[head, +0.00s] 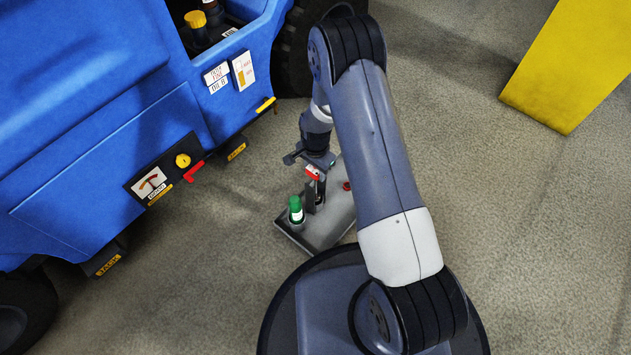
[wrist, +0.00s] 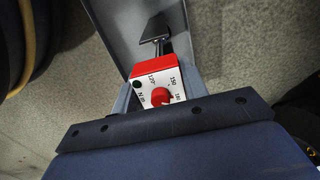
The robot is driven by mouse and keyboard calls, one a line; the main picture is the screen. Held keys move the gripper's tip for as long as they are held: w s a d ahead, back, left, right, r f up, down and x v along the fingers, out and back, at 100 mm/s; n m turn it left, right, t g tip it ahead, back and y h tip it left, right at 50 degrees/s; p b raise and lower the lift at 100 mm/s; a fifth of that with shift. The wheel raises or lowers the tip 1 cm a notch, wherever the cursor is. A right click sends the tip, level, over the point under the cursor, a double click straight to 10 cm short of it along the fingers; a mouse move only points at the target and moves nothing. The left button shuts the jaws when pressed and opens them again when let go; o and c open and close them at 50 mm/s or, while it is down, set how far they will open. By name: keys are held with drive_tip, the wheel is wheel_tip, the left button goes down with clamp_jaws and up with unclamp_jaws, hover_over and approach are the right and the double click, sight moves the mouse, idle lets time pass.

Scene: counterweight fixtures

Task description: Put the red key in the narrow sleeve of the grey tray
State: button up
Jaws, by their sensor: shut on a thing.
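My gripper (head: 314,170) is shut on the red key (head: 313,173), over the grey tray. In the wrist view the key (wrist: 153,72) has a red top, a white face with numbers and a red knob. It sits between the fingers of my gripper (wrist: 157,92). A dark shaft and black end piece (wrist: 154,28) show beyond it. The grey tray (head: 325,233) lies in front of my base. Dark upright parts (head: 310,196) stand on it below the key. I cannot tell whether the key is in the narrow sleeve or above it.
A green-capped item (head: 296,209) stands at the tray's near left, and a small red part (head: 347,186) shows at its right, partly behind my arm. A blue vehicle (head: 85,120) with a gauge (head: 150,184) fills the left. A yellow block (head: 580,70) stands far right. Floor between is clear.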

drive_tip(key=shift+f+b, duration=0.85)
drive_tip(key=shift+f, duration=1.7)
drive_tip(key=shift+f, duration=0.25)
drive_tip(key=o, duration=1.3)
drive_tip(key=shift+r, duration=0.1)
drive_tip(key=shift+c, duration=0.2)
wheel_tip(320, 180, up, 12)
drive_tip(key=p, duration=0.5)
drive_tip(key=shift+r, duration=0.2)
